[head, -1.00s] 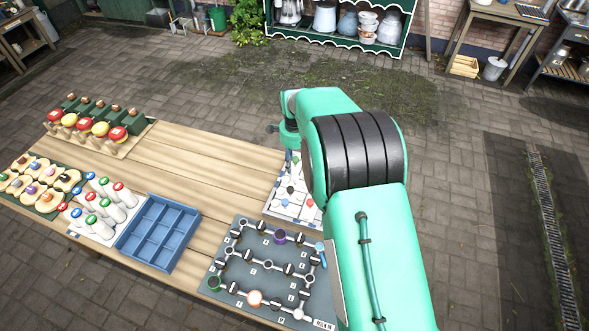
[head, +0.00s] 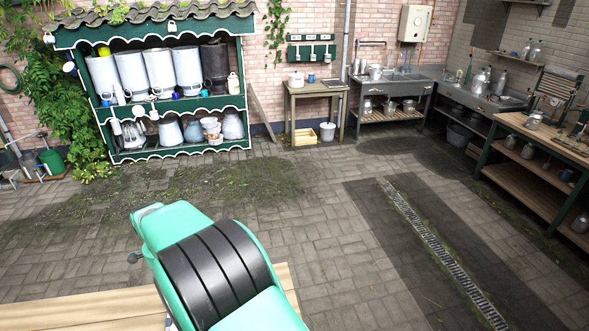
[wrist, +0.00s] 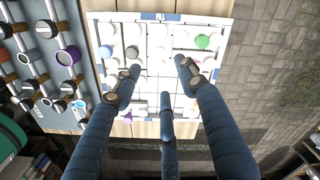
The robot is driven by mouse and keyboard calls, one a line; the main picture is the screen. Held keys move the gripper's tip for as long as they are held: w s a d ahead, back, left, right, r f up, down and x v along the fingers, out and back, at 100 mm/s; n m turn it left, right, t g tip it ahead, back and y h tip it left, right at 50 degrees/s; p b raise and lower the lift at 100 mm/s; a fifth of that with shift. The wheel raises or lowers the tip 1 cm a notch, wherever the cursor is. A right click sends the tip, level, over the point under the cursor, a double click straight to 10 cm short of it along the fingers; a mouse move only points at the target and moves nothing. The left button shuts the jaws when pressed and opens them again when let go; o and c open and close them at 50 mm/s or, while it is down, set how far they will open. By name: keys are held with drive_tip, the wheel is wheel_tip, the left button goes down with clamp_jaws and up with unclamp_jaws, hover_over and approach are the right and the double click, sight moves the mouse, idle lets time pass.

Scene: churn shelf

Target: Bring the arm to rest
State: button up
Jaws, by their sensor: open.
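My gripper (wrist: 158,85) shows in the wrist view with its dark blue fingers spread wide apart and nothing between them. It hangs above a white gridded tray (wrist: 182,18) that holds several small round coloured pieces, among them a green one (wrist: 203,42). I cannot see the fingers in the head view. There my green and black arm (head: 205,265) reaches over the wooden table (head: 85,312) at the bottom and hides part of it.
A grey pipe board (wrist: 85,60) lies left of the tray. Paving is open beyond the table, crossed by a drain grate (head: 440,250). A green shelf (head: 180,103) with churns, a small wooden table (head: 315,90), a sink bench (head: 400,82) and a workbench (head: 540,150) stand farther off.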

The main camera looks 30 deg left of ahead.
drive_tip(key=w+d+r+y+b, duration=0.1)
drive_tip(key=w+d+r+b, duration=0.1)
drive_tip(key=w+d+r, duration=1.5)
drive_tip(key=w+d+r+t+b, duration=0.1)
drive_tip(key=w+d+r, duration=0.2)
drive_tip(key=d, duration=0.6)
drive_tip(key=w+d+r+b, duration=0.1)
drive_tip(key=w+d+r, duration=0.25)
drive_tip(key=d, duration=0.45)
drive_tip(key=w+d+r+t+b, duration=0.15)
drive_tip(key=d+r, duration=0.25)
drive_tip(key=d, duration=0.5)
drive_tip(key=s+d+r+t+b, duration=0.1)
drive_tip(key=s+d+r, duration=0.15)
drive_tip(key=d, duration=1.05)
drive_tip(key=s+d+r+b, duration=0.1)
drive_tip(key=s+d, duration=0.2)
drive_tip(key=d, duration=1.1)
drive_tip(key=s+d+f+b, duration=0.1)
drive_tip(key=s+d+f, duration=0.1)
drive_tip(key=s+d, duration=0.3)
drive_tip(key=s+d+f+t+b, duration=0.1)
drive_tip(key=s+d+f, duration=0.1)
drive_tip(key=s+d, duration=0.3)
drive_tip(key=s+d+f+t+h+b, duration=0.1)
drive_tip(key=s+d+f, duration=0.1)
drive_tip(key=s+d, duration=0.4)
drive_tip(key=shift+d+f, duration=0.3)
drive_tip(key=shift+d, duration=0.35)
